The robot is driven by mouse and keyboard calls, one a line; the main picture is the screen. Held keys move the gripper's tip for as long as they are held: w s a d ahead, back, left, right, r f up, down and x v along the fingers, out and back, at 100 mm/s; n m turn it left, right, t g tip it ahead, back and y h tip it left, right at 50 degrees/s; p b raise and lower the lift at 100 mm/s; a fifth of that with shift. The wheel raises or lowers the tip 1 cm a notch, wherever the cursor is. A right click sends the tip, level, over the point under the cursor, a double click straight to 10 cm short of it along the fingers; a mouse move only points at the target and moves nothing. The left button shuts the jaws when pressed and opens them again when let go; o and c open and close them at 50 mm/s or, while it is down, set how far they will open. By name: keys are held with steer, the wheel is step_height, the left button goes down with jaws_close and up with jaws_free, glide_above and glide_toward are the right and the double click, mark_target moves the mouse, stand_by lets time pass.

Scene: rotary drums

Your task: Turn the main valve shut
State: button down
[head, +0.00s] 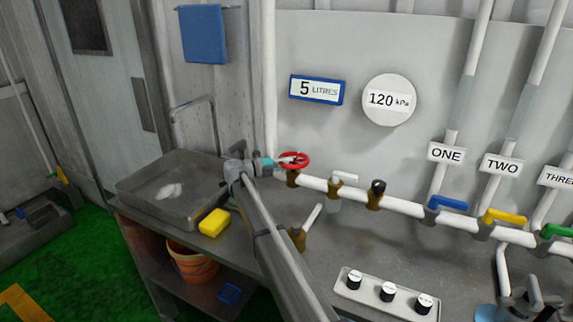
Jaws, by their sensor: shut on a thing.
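The main valve looks to be the red handwheel (295,160) on a brass body (292,179) at the left end of the white pipe. My gripper (285,161) reaches it from the left, and its fingers are shut on the wheel's rim. My arm comes up from the bottom of the view and hides part of the bench. The exact finger contact is small and hard to make out.
A sink (130,195) and yellow sponge (214,222) lie left. A knob panel (388,292) stands in front.

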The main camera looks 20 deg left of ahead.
steer(key=shift+s, duration=0.1)
steer(key=c, duration=0.6)
jaws_free()
steer(key=shift+o, duration=0.2)
steer(key=shift+a, duration=0.1)
steer(key=v, duration=1.2)
steer(key=shift+r, duration=0.1)
